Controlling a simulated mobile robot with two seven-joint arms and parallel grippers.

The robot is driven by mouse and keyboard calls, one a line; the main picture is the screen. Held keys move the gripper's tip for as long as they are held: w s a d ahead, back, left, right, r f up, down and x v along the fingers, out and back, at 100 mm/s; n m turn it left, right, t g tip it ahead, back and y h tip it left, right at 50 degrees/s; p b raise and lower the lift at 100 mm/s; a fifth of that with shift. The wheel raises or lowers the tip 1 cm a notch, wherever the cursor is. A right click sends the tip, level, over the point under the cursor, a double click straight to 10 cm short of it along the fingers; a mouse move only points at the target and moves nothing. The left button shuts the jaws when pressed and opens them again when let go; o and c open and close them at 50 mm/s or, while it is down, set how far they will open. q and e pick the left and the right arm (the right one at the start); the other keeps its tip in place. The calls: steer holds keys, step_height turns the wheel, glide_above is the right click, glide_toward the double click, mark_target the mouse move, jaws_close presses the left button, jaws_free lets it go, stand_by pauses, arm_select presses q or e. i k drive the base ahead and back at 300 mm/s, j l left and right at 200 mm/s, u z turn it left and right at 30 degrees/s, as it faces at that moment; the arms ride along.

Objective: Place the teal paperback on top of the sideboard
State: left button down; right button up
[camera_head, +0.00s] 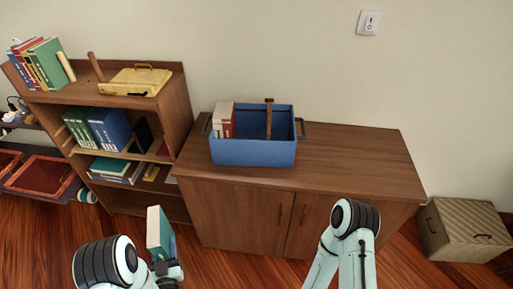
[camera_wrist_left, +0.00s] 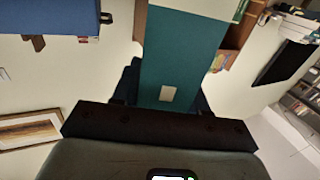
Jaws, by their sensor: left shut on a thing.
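The teal paperback (camera_head: 157,236) is upright in front of the bookcase and the sideboard's left end, with its pale page edge showing. My left gripper (camera_head: 166,264) is shut on its lower part. In the left wrist view the teal paperback (camera_wrist_left: 182,60) stands between the dark fingers (camera_wrist_left: 165,100), a small pale label on its cover. The brown sideboard (camera_head: 355,160) stands behind and to the right of the book, with its top bare right of a blue box. Only my right arm's links show in the head view; its gripper is out of the picture.
The open blue box (camera_head: 253,152) stands on the sideboard's left half, with books and a brown upright handle inside. A bookcase (camera_head: 178,105) with several books and a yellow case (camera_head: 136,82) is at left. A striped box (camera_head: 462,230) sits on the floor at right.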

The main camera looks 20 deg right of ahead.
mark_target(305, 171)
steer(key=z, duration=1.4)
